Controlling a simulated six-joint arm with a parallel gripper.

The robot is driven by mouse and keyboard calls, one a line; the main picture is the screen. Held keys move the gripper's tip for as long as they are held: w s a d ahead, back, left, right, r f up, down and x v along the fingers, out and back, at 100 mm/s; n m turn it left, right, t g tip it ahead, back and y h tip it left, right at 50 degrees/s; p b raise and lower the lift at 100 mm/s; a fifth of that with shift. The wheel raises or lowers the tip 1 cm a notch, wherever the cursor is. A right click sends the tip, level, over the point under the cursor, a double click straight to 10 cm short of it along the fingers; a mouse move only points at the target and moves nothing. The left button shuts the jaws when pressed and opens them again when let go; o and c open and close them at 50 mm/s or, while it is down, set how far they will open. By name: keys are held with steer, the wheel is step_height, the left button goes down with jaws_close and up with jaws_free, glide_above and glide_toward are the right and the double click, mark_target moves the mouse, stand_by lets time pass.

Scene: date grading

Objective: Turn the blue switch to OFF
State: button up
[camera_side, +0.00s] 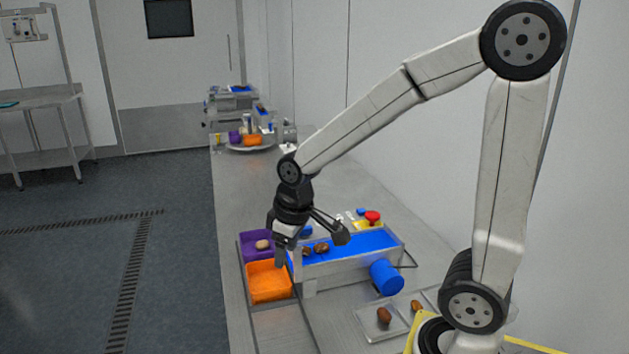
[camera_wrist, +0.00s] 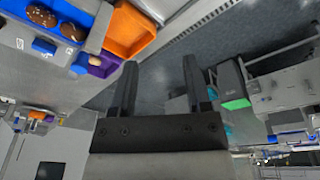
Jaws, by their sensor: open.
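A small blue piece, likely the blue switch (camera_side: 361,211), stands beside the red button at the far side of the conveyor in the side view. It is too small to read its setting. My gripper (camera_side: 281,258) points down over the near-left end of the conveyor, close to the orange bin, and is apart from the blue piece. In the wrist view my gripper (camera_wrist: 159,65) has its two fingers spread with nothing between them. I cannot make out the switch in the wrist view.
The blue conveyor belt (camera_side: 368,241) carries a few dates (camera_side: 321,248). A purple bin (camera_side: 247,240) holding a pale date and an orange bin (camera_side: 268,284) stand at its left end. A red button (camera_side: 373,216) sits on a yellow base. A blue cylinder (camera_side: 387,277) projects in front.

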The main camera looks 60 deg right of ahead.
steer(key=w+d+n, duration=0.2)
steer(key=w+d, duration=0.4)
steer(key=d, duration=0.1)
steer(key=n+g, duration=0.2)
steer(key=n, duration=0.4)
glide_above(304, 232)
steer(key=f, duration=0.3)
steer(key=d+f, duration=0.1)
steer(key=f, duration=0.1)
steer(key=shift+w+f, duration=0.1)
steer(key=shift+w, duration=0.05)
steer(key=shift+f, duration=0.6)
steer(key=shift+f, duration=3.85)
jaws_close()
